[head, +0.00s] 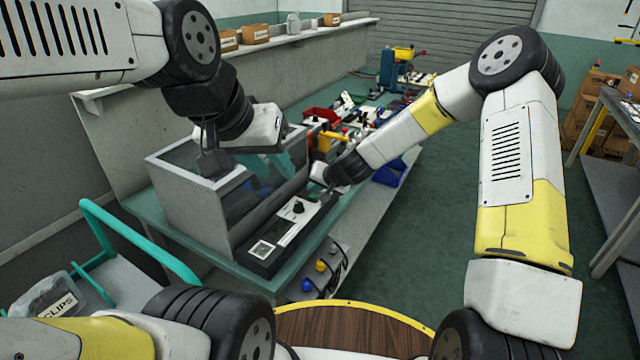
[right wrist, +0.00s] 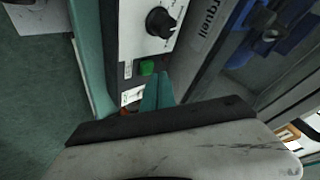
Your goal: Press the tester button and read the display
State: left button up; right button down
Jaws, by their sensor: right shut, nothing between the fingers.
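The tester is a long dark box with a pale panel (head: 287,233) along the bench edge. Its small display (head: 262,249) is at the near end; no reading is legible. A black knob (head: 298,207) sits on the panel and also shows in the right wrist view (right wrist: 160,22).
The grey-framed tank (head: 186,205) stands directly behind the tester. Red bins (head: 322,115) and several parts crowd the bench beyond. Blue and yellow knobs (head: 320,266) are below the bench's near end. A teal rail (head: 140,243) is at left.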

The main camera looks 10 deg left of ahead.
aim_at(315, 197)
jog(key=shift+f, duration=0.6)
dwell(0.7)
jog(key=shift+r, duration=0.85)
jog(key=shift+r, duration=0.1)
jog(key=shift+r, duration=2.4)
